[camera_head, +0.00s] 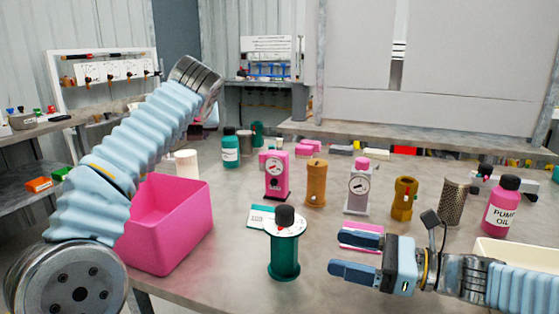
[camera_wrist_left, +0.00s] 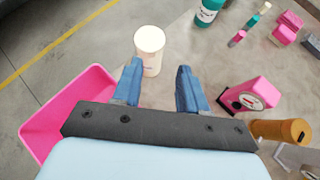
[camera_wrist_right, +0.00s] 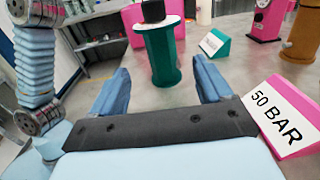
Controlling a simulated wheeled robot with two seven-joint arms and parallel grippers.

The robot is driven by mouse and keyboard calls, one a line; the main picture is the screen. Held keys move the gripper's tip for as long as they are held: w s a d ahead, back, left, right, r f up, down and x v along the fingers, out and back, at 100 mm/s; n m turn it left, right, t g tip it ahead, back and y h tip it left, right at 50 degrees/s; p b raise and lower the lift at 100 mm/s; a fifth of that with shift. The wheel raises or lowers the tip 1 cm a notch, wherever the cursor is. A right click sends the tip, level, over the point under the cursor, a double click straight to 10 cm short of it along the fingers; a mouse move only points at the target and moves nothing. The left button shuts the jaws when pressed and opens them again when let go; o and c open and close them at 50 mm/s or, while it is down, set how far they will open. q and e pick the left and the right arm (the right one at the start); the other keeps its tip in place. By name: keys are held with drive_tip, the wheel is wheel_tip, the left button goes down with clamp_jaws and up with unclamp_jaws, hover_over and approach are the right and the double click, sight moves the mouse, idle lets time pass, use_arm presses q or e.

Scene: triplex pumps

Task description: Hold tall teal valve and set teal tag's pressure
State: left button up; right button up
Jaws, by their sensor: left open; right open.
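The tall teal valve (camera_head: 285,258) stands upright at the table's front, with a white dial and a black knob (camera_head: 285,216) on top. It also shows in the right wrist view (camera_wrist_right: 159,58), ahead of and between the fingers. The teal tag (camera_head: 259,219) lies just behind it; its writing is too small to read. My right gripper (camera_head: 356,255) is open and empty, pointing left at the valve, apart from it. My left gripper (camera_wrist_left: 158,82) is open and empty, high over the table's left side; its fingers are outside the head view. A white cylinder (camera_wrist_left: 149,48) stands beyond them.
A pink bin (camera_head: 170,240) stands left of the valve. A pink tag reading 50 BAR (camera_wrist_right: 290,115) lies beside my right gripper. Behind stand a pink gauge valve (camera_head: 276,180), an orange valve (camera_head: 316,185) and a grey one (camera_head: 358,190). A pink oil bottle (camera_head: 502,208) is right.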

sight(284, 238)
drive_tip(key=shift+a, duration=0.15)
drive_tip(key=x, duration=1.1)
drive_tip(key=shift+w+a, duration=0.2)
drive_tip(key=shift+a, duration=0.15)
use_arm(q)
drive_tip(key=s+d+r+m+g+h, duration=0.1)
drive_tip(key=s+d+m+g+h, duration=0.3)
drive_tip(key=s+d, duration=1.6)
drive_tip(key=shift+s+d+r+m+g+h, duration=0.15)
drive_tip(key=shift+s+r+m+g+h, duration=0.25)
drive_tip(key=shift+s+m+g, duration=0.75)
drive_tip(key=shift+s, duration=0.1)
use_arm(e)
drive_tip(key=shift+c, duration=0.3)
